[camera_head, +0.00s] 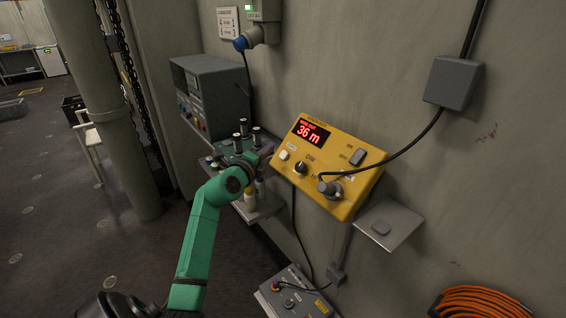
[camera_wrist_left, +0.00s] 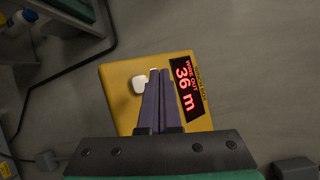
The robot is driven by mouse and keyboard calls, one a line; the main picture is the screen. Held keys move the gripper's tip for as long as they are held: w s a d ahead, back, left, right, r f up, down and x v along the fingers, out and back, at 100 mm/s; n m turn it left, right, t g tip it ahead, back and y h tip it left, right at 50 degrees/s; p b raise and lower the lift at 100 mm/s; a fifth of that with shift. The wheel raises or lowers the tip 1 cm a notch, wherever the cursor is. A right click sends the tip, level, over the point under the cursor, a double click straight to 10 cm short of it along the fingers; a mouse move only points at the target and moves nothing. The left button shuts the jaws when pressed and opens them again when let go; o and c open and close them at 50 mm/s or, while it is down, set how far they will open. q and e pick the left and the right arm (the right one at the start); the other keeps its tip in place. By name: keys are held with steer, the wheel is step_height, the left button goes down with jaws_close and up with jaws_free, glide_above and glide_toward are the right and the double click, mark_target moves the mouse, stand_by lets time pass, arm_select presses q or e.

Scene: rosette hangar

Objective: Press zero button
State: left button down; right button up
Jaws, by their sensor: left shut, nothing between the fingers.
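The yellow box (camera_head: 330,165) is mounted on the wall, with a red lit display (camera_head: 309,132) reading "36 m". A white button (camera_head: 284,155) sits at its lower left. A black knob (camera_head: 300,168) and a grey switch (camera_head: 357,157) are to its right. My left gripper (camera_head: 268,149) is just left of the box. In the left wrist view its shut, empty fingers (camera_wrist_left: 159,72) lie over the box face (camera_wrist_left: 118,72), between the white button (camera_wrist_left: 139,85) and the display (camera_wrist_left: 184,88). Whether they touch the box cannot be told. My right gripper is not in view.
A plugged cable runs from the box to a grey wall box (camera_head: 453,82). A shelf with bottles (camera_head: 262,207) stands behind my left arm. A grey console (camera_head: 212,95) is further back. A small shelf (camera_head: 398,222) and orange coil (camera_head: 482,301) are at right.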

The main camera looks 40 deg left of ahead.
mark_target(284, 155)
arm_select(q)
steer(key=shift+w+d+f, duration=0.2)
steer(key=shift+w+f, duration=0.35)
steer(key=shift+w, duration=0.1)
steer(key=shift+w+d+f, duration=0.2)
steer(key=shift+w+f, duration=0.35)
steer(key=shift+w, duration=0.05)
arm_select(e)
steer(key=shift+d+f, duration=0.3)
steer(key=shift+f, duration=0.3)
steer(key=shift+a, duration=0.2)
arm_select(q)
steer(key=shift+w+d+f, duration=0.1)
steer(key=shift+w+f, duration=0.2)
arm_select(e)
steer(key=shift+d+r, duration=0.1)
